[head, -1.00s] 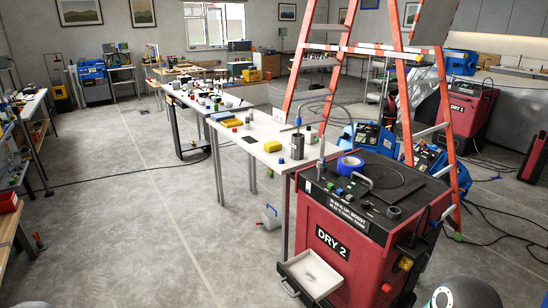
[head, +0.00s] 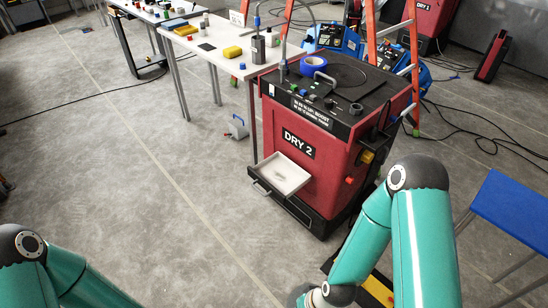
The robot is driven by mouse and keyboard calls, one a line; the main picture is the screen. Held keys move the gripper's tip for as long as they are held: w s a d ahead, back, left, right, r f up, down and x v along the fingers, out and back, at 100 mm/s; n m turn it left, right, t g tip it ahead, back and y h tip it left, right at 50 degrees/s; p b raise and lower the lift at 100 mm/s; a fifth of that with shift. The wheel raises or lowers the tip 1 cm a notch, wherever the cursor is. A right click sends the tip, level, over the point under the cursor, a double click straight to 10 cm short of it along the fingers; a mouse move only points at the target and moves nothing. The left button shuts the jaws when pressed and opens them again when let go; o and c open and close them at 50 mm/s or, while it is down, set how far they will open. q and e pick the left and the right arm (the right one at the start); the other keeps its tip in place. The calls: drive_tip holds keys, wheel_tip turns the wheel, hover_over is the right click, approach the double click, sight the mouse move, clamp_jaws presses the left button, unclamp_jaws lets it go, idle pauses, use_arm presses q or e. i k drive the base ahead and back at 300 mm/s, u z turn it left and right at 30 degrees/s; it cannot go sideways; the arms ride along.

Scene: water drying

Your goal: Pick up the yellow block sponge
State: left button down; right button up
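A yellow block (head: 233,51), which looks like the sponge, lies on the white table (head: 205,62) at the upper middle of the head view. A flatter yellow item (head: 186,30) lies farther back on the same table. My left arm shows at the lower left corner and my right arm at the lower right, both far from the table. Neither arm's fingers show; both grippers are out of the picture.
The red DRY 2 machine (head: 305,155), with an open drawer tray (head: 282,176), stands right in front of the table's near end. An orange ladder (head: 372,35) is behind it. A blue-topped table (head: 512,212) is at right. Open concrete floor lies left, with a cable (head: 75,115) across it.

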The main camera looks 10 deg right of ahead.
sight(233, 51)
drive_tip(key=u, duration=0.55)
drive_tip(key=i, duration=1.5)
drive_tip(key=u, duration=0.6)
drive_tip(key=i, duration=1.35)
drive_tip(key=z, duration=0.7)
drive_tip(key=i, duration=1.1)
drive_tip(key=z, duration=1.1)
drive_tip(key=i, duration=0.45)
drive_tip(key=z, duration=0.2)
drive_tip(key=k, duration=0.9)
drive_tip(key=z, duration=0.2)
